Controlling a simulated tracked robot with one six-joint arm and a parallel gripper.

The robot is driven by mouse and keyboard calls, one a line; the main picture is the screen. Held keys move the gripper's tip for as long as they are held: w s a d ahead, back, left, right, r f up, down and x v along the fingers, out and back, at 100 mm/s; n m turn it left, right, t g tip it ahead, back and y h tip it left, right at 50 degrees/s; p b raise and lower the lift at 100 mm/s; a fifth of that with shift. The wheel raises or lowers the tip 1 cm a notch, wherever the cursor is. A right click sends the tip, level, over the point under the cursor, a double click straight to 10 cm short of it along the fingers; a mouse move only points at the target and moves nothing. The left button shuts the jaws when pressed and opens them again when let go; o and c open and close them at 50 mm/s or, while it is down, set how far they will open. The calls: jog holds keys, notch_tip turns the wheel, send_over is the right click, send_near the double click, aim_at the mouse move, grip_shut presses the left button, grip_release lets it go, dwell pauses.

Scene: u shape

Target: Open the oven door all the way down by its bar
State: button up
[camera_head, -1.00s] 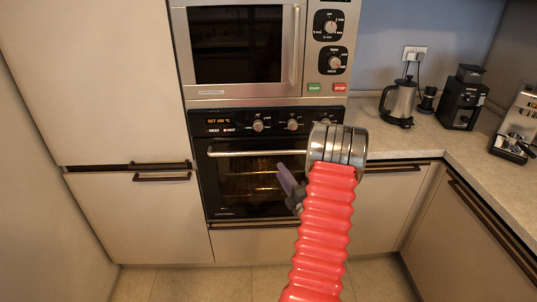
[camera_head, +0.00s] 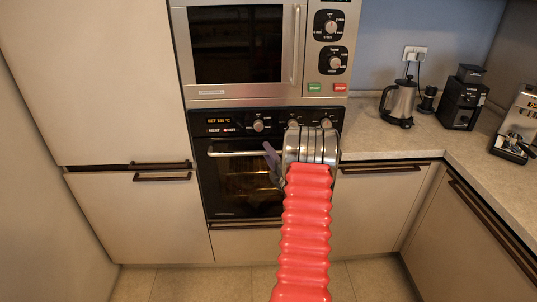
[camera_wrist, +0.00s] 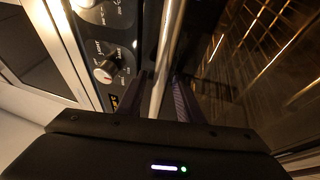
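The black oven (camera_head: 235,165) is built in below the microwave, and its glass door (camera_head: 235,190) is shut. The silver bar (camera_head: 235,152) runs across the top of the door; my arm hides its right part. My gripper (camera_head: 270,152) is at the bar, right of the door's middle. In the wrist view the bar (camera_wrist: 167,55) passes between the two dark fingers of my gripper (camera_wrist: 160,85). The fingers stand apart with small gaps on either side of the bar. The oven's glass (camera_wrist: 245,60) lies to the right of the bar there.
Oven knobs (camera_head: 258,125) sit just above the bar; one knob (camera_wrist: 105,72) shows left of my fingers in the wrist view. The microwave (camera_head: 240,45) is above. A kettle (camera_head: 398,102) and coffee grinder (camera_head: 462,100) stand on the right counter. The floor before the oven is clear.

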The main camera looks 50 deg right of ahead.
jog(key=shift+c, duration=0.5)
grip_shut()
